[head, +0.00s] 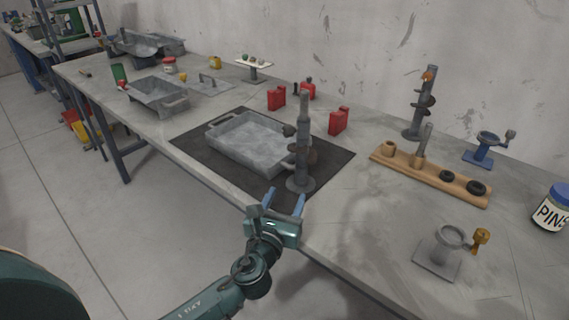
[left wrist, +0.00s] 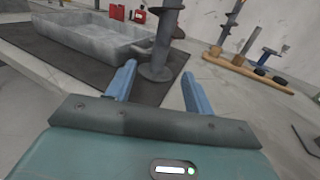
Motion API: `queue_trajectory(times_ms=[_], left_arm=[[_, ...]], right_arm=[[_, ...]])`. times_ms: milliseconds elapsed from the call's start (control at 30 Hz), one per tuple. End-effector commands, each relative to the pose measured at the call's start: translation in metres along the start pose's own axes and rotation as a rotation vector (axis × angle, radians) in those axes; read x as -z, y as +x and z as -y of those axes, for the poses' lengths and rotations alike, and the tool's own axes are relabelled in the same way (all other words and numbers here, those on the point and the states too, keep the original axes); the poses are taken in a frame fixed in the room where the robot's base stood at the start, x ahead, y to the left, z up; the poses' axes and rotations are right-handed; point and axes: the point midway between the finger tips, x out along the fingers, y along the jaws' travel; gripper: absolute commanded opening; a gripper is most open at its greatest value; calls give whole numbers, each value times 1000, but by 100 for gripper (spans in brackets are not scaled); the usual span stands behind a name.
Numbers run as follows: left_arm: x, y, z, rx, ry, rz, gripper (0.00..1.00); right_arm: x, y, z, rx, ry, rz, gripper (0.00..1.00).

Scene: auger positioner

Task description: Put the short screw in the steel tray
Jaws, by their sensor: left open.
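A grey auger screw (head: 304,135) stands upright on a round base on the dark mat (head: 195,147), at the right end of the grey steel tray (head: 240,155). Another upright grey screw (head: 420,105) stands farther back at the right; I cannot tell for sure which is the short one. My left gripper (head: 283,200) is open and empty at the table's front edge, just in front of the nearer screw. In the left wrist view this screw's base (left wrist: 157,73) shows beyond and between the open fingers (left wrist: 160,82). The tray (left wrist: 88,38) is at upper left there. My right gripper is out of view.
A wooden board (head: 440,182) with pegs and dark rings lies to the right. A grey clamp stand (head: 437,258) and a blue one (head: 484,150) stand near it. Red containers (head: 338,121) stand behind the mat. A second grey tray (head: 157,90) is farther left.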

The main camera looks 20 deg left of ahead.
Motion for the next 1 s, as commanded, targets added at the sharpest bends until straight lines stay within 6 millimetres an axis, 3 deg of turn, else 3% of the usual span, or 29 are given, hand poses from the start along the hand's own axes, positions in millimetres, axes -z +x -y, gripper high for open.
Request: queue_trajectory(times_ms=[333, 1000], left_arm=[[0, 61, 1, 0, -1, 1, 53], [-1, 129, 4, 1, -2, 0, 53]], right_arm=[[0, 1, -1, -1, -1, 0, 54], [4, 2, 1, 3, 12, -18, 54]])
